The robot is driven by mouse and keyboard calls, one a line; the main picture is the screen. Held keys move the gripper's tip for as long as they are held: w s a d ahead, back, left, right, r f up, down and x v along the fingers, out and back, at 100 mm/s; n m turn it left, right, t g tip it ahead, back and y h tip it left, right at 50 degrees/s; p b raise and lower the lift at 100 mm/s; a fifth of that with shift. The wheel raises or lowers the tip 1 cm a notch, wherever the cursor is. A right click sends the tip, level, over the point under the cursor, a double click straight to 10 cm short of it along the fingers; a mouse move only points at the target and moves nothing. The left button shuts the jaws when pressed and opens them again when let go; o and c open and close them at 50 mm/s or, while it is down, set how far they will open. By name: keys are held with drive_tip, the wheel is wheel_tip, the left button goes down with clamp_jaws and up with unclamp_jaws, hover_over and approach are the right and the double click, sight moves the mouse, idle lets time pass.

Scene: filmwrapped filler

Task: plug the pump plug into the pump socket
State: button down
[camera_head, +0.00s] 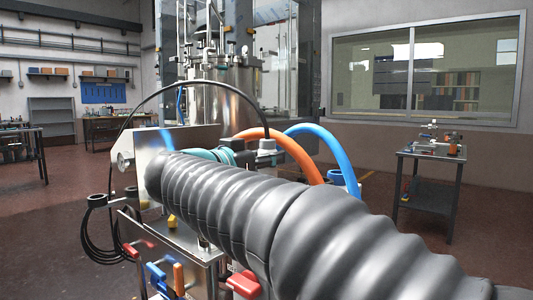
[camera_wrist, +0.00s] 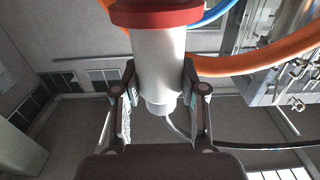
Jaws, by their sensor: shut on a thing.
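In the wrist view, my gripper (camera_wrist: 159,72) is shut on the pump plug (camera_wrist: 158,48), a pale grey cylinder with a wide red collar at the top of the picture. One finger presses each side of its body. A thin grey cable leaves the plug's narrow lower end. In the head view, my ribbed grey arm cover fills the middle and lower right and hides the gripper and plug. I cannot make out the pump socket in either view; whatever is in front of the red collar is out of sight.
A steel cabinet (camera_head: 143,189) stands at left centre with coloured valve handles below. An orange hose (camera_head: 288,148) and a blue hose (camera_head: 325,140) arch beside my arm. A black cable (camera_head: 125,130) loops over the cabinet. A small table (camera_head: 432,158) stands at right, with open floor around it.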

sight(267, 173)
drive_tip(key=shift+f+b, duration=0.45)
drive_tip(key=shift+f, duration=0.9)
drive_tip(key=shift+f, duration=0.4)
idle(0.3)
drive_tip(key=c, duration=0.6)
unclamp_jaws()
drive_tip(key=shift+o, duration=0.2)
